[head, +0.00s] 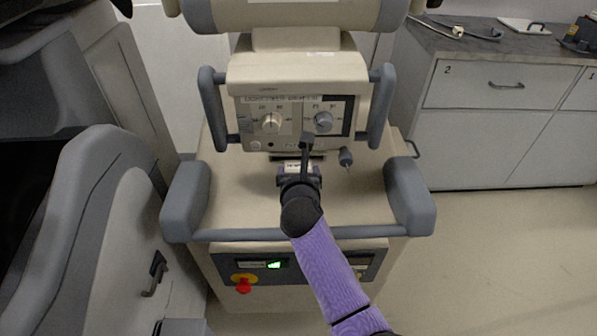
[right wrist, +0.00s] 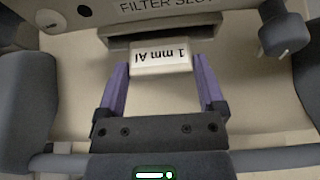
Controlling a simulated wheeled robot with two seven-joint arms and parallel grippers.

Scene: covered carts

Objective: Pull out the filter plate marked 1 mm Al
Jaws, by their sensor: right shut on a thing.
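The filter plate marked 1 mm Al (right wrist: 161,58) shows its pale end block with the label upside down in the right wrist view. In the head view the plate (head: 293,167) shows small at the front of the cart's control head. My right gripper (right wrist: 163,66) is shut on this block, one purple finger on each side; it also shows in the head view (head: 299,174). The dark filter slot (right wrist: 160,29) lies right behind the block. How much of the plate is inside the slot is hidden. My left gripper is not in view.
A grey knob-like fitting (right wrist: 285,35) hangs to the right of the slot. Grey bumpers (head: 409,196) and a grey front rail (head: 245,235) edge the cart. A red stop button (head: 243,286) is below. A drawer cabinet (head: 490,125) stands at right, with clear floor before it.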

